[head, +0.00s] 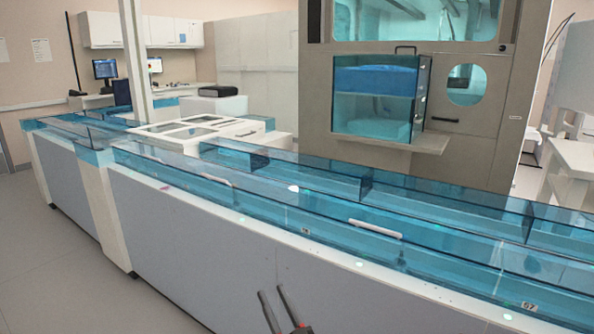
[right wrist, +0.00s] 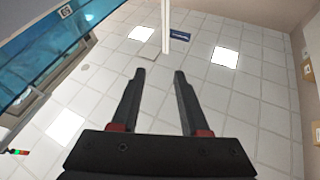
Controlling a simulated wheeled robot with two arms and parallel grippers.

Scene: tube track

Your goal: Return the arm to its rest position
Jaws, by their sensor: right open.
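My right gripper (head: 273,300) shows at the bottom of the head view, in front of the grey side of the track cabinet. In the right wrist view my right gripper (right wrist: 157,75) has its two dark fingers apart, with nothing between them. The fingers point toward the tiled ceiling there. My left gripper is in neither view.
A long track cabinet (head: 200,225) with blue clear covers (head: 330,205) runs across the head view, just beyond the gripper. A tall grey machine (head: 480,120) with a blue clear box (head: 375,105) stands behind. Open floor (head: 60,265) lies at the left.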

